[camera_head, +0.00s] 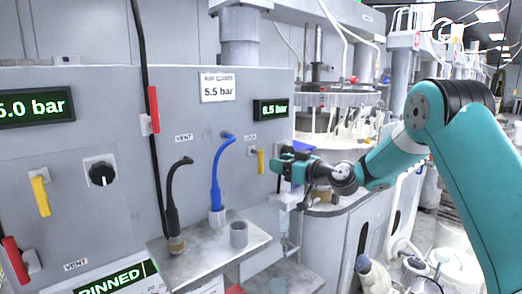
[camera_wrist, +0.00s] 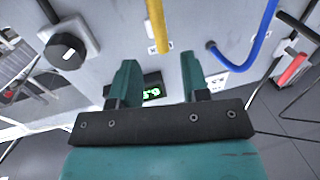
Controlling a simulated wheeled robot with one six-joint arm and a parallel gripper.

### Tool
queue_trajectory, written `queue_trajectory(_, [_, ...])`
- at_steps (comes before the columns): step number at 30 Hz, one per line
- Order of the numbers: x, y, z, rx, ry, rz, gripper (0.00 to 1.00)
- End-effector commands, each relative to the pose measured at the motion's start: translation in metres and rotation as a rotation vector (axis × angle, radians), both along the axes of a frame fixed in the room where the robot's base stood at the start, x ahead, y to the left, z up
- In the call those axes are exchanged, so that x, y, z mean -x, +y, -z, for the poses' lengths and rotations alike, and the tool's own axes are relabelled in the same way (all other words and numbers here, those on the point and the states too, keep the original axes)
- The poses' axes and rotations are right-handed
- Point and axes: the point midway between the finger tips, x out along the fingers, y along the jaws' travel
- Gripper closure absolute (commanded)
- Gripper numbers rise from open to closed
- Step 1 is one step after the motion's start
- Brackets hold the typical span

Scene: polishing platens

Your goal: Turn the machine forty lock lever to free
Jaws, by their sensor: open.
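A yellow lever (camera_head: 260,161) hangs nearly straight down on the grey panel, beside a small label that looks like LOCK. Whether this is the machine forty lever I cannot read. The yellow lever also shows at the top of the wrist view (camera_wrist: 157,26), in line with the gap between my fingers. My gripper (camera_head: 281,165) is just right of it in the head view. In the wrist view my gripper (camera_wrist: 158,70) is open and empty, with the lever beyond its fingertips, not between them.
A blue hose (camera_head: 215,175) rises left of the lever, and a red lever (camera_head: 154,110) is farther left. A green 6.5 bar display (camera_head: 271,109) is above. A black knob (camera_wrist: 66,51) shows in the wrist view. A metal shelf (camera_head: 208,251) juts out below.

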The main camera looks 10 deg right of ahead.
Motion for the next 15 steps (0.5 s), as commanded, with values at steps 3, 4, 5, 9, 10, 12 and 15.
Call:
queue_trajectory(3, [-0.021, 0.018, -0.005, 0.001, 0.0, -0.004, 0.58])
queue_trajectory(4, [-0.026, 0.021, -0.005, 0.001, -0.001, -0.004, 0.58])
queue_trajectory(5, [-0.03, 0.025, -0.004, 0.0, 0.0, -0.004, 0.58])
queue_trajectory(9, [-0.047, 0.037, -0.003, 0.001, -0.001, -0.003, 0.58])
queue_trajectory(10, [-0.05, 0.039, -0.003, 0.0, 0.0, -0.003, 0.58])
queue_trajectory(12, [-0.054, 0.042, -0.001, 0.001, 0.001, -0.001, 0.58])
queue_trajectory(15, [-0.058, 0.045, -0.001, 0.0, 0.0, -0.001, 0.58])
